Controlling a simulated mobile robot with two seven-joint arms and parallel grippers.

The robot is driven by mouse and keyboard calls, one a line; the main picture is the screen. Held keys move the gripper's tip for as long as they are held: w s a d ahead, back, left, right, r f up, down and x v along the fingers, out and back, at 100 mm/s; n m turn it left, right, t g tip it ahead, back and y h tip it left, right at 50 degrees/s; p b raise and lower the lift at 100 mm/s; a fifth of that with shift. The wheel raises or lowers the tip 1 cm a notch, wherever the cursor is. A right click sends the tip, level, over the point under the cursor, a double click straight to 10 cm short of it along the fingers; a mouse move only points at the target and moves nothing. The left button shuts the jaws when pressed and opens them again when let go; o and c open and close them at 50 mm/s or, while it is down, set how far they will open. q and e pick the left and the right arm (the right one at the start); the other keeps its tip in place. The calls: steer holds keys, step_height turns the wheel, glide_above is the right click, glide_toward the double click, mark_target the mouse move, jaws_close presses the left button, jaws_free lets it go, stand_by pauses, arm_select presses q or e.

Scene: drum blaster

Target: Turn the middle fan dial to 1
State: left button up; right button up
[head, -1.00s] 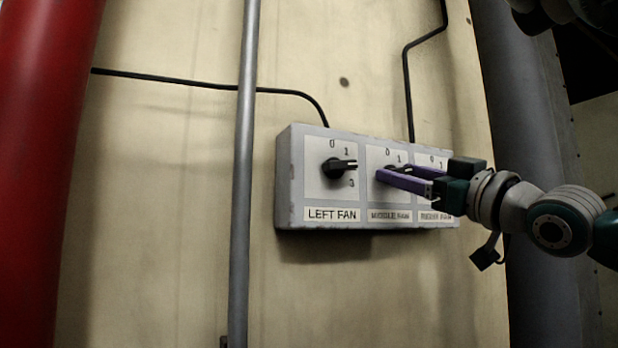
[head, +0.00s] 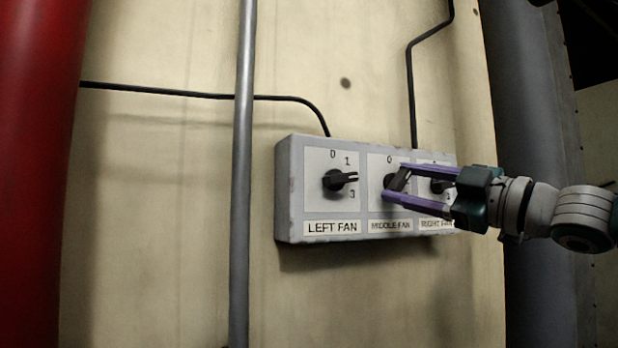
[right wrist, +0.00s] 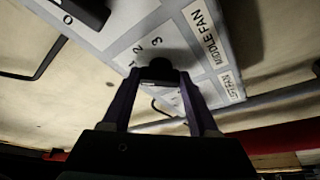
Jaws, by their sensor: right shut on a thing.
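The middle fan dial (head: 391,182) is a black knob on the middle panel of the grey switch box. My right gripper (head: 394,181) has its purple fingers on either side of it and is shut on it. The dial's handle is tilted, with its outer end up and to the right in the head view. The 0 shows above it; the other numbers there are hidden by the fingers. In the right wrist view the middle fan dial (right wrist: 158,71) sits between the fingertips, with several numbers beside it. My left gripper is not in view.
The left fan dial (head: 338,180) points right. The right fan dial (head: 438,186) is partly covered by my right gripper. A grey vertical pipe (head: 241,200) stands left of the box, and a red pillar (head: 40,180) farther left. Black cables run to the box top.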

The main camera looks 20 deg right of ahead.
stand_by(0.4)
steer(key=o, duration=1.4)
steer(key=shift+s+d+f, duration=0.1)
steer(key=shift+s+f, duration=0.05)
steer(key=b+v, duration=0.9)
steer(key=b, duration=0.6)
steer(key=shift+s+d, duration=0.1)
steer(key=shift+s, duration=0.2)
